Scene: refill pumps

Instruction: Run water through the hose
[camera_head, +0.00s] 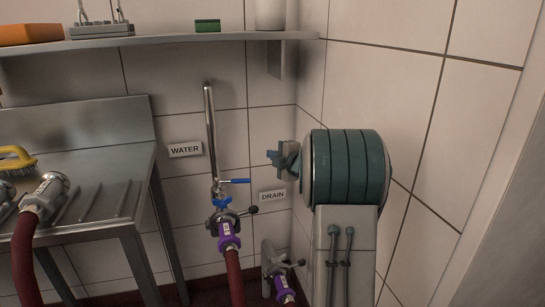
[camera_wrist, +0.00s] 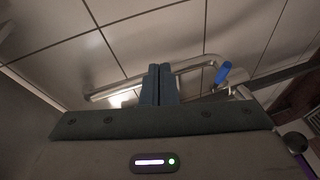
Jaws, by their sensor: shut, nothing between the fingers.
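The water pipe (camera_head: 210,130) rises on the wall by the WATER sign (camera_head: 185,150). A blue-handled lever (camera_head: 236,181) on it points right, roughly level; its blue end also shows in the wrist view (camera_wrist: 223,73). Below, a purple coupling (camera_head: 229,236) on a dark red hose (camera_head: 235,280) sits at the water outlet. Another purple coupling (camera_head: 284,290) is at the drain fitting (camera_head: 272,262), partly cut off by the frame. My gripper (camera_head: 272,157) is right of and above the lever, apart from it. Its fingers (camera_wrist: 158,84) are together and empty. No flowing water shows.
A steel bench (camera_head: 115,165) at left holds hose ends (camera_head: 45,190) and a yellow brush (camera_head: 15,158). A shelf (camera_head: 160,42) runs above. The DRAIN sign (camera_head: 272,196) is below my gripper. The tiled right wall (camera_head: 420,110) is close to my arm.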

